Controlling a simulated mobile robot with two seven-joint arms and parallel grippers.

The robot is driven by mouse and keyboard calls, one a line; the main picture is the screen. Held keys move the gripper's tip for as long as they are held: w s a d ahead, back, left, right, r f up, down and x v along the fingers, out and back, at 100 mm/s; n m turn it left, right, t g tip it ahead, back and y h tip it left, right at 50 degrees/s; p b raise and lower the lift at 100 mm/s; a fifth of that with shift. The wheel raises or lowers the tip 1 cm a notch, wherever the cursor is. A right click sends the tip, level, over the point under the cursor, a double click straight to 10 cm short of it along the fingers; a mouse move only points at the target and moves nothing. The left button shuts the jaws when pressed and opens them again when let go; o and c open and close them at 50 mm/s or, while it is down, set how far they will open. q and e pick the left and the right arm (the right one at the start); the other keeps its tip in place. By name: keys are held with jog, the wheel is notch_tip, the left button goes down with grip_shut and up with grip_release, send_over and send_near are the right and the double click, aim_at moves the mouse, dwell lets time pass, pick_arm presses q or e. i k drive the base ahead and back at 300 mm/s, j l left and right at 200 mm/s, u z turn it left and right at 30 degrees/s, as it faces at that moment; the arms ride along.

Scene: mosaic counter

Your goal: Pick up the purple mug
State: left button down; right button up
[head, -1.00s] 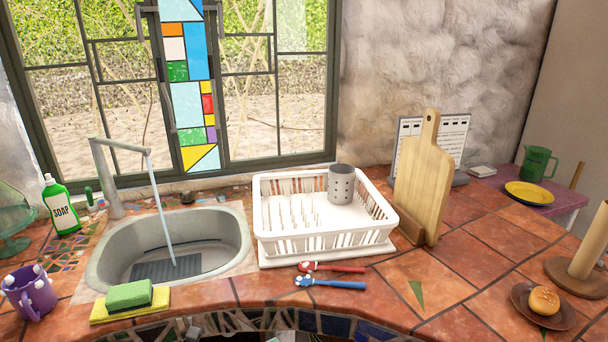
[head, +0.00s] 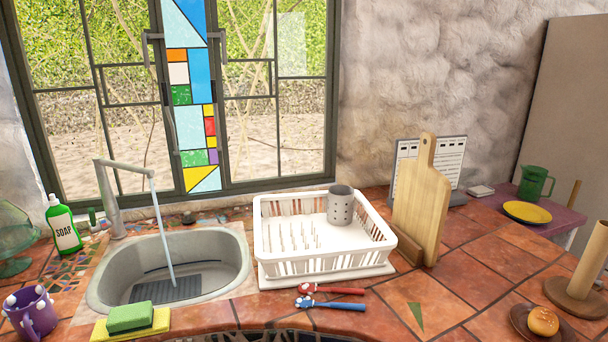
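The purple mug (head: 33,315) stands upright on the tiled counter at the far lower left of the head view. Neither of my grippers shows in the head view, and nothing is seen touching the mug.
The sink (head: 170,268) with running water, the sponges (head: 131,318) and the soap bottle (head: 63,224) are near the mug. A white dish rack (head: 325,268) stands at the middle. Two brushes (head: 330,297) lie before it. The right counter has open tile.

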aim_at(29, 310)
jog(key=j+u, duration=0.15)
jog(key=u, duration=1.45)
